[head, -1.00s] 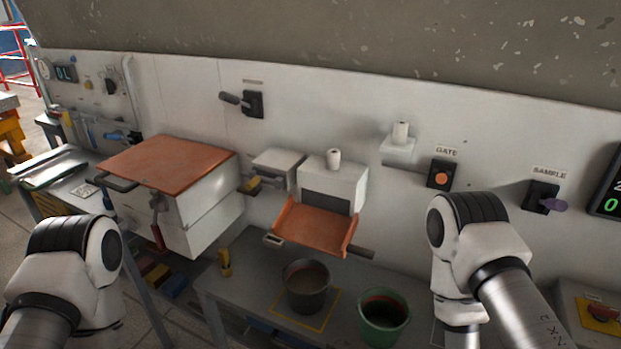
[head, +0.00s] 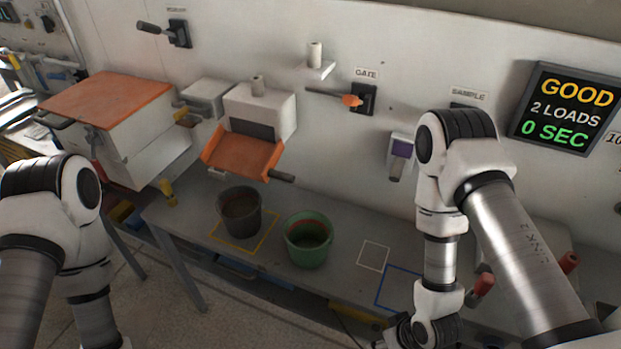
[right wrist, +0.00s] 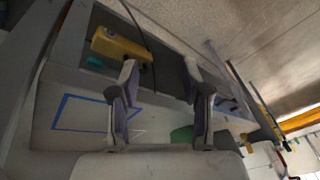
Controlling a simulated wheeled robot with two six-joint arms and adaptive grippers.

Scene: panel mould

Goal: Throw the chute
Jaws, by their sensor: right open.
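The orange chute (head: 243,153) slopes out from the front of a white box (head: 265,107) on the wall, with a dark handle (head: 282,176) at its lower right corner. Below it, a dark grey bucket (head: 240,212) stands in a yellow outline on the bench, and a green bucket (head: 309,240) stands to its right. My right gripper (right wrist: 160,78) is open and empty over the bench in the right wrist view, low and to the right of the chute in the head view. My left arm shows at the left, but its gripper is out of view.
A display (head: 567,108) reads GOOD, 2 LOADS, 0 SEC. The bench has empty white (head: 374,255) and blue (head: 401,287) outlines. A yellow block (right wrist: 118,45) lies near my right fingers.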

